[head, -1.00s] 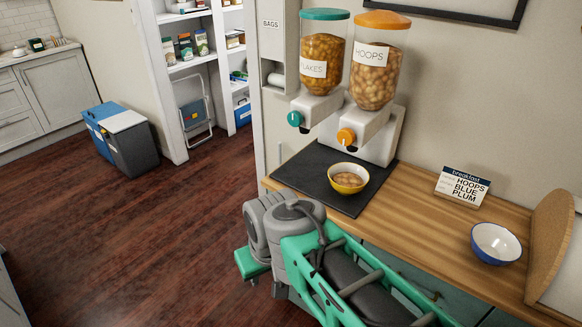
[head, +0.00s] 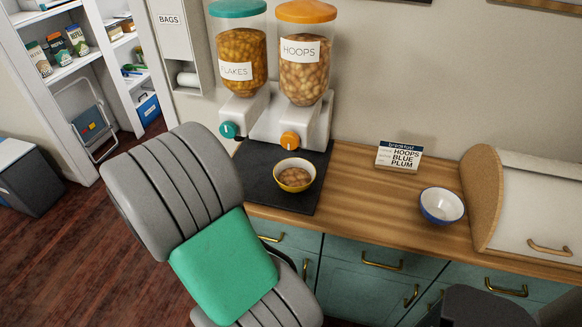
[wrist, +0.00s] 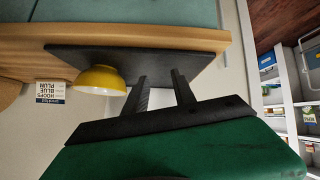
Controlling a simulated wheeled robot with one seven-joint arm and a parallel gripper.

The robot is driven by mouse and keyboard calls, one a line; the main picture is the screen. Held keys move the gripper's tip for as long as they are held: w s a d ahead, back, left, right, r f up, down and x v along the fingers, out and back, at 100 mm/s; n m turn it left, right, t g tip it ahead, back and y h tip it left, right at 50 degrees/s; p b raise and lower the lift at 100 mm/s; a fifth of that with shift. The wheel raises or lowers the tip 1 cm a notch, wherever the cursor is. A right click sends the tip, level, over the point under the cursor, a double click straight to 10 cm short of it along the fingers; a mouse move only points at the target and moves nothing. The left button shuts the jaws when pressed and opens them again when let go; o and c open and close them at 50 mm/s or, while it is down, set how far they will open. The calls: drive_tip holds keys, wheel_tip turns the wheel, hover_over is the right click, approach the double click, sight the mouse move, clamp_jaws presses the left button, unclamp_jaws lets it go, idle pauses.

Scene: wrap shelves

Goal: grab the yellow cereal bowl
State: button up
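The yellow cereal bowl (head: 294,189) stands upright on a dark mat (head: 255,181), in front of the dispensers, with brown cereal in it. In the wrist view, which is turned over, the yellow bowl (wrist: 103,80) hangs from the mat at the left of my fingers. My gripper (wrist: 160,76) is open, with a gap and nothing between its two dark fingers. The bowl is beside the fingers and not between them. My gripper is not visible in the head view, where my grey and green arm covers the lower left.
Two dispensers, flakes (head: 238,60) and hoops (head: 304,65), rise behind the bowl. A breakfast sign (head: 399,157) and a blue-and-white bowl (head: 441,206) stand to the right, before a bread box (head: 530,205). Bare wooden counter (head: 350,195) lies between the mat and the blue bowl.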

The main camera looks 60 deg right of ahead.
sight(277, 169)
drive_tip(key=s+d+h, duration=0.1)
drive_tip(key=s+d, duration=0.1)
drive_tip(key=d, duration=0.1)
drive_tip(key=s+d+r+m+g+h+p, duration=0.1)
drive_tip(key=s+d, duration=0.1)
drive_tip(key=d, duration=0.1)
drive_tip(key=s+d+h, duration=0.1)
drive_tip(key=s+d, duration=0.1)
drive_tip(key=d, duration=0.1)
drive_tip(key=shift+s+d+r+h, duration=0.1)
drive_tip(key=shift+d+r+h, duration=0.15)
drive_tip(key=shift+h, duration=0.15)
drive_tip(key=p+x, duration=0.1)
drive_tip(key=x, duration=0.1)
drive_tip(key=p+x, duration=0.1)
drive_tip(key=x, duration=0.4)
drive_tip(key=shift+s+d+f+p, duration=0.1)
drive_tip(key=shift+s+p, duration=0.2)
drive_tip(key=shift+p, duration=0.1)
drive_tip(key=shift+c, duration=0.3)
clamp_jaws()
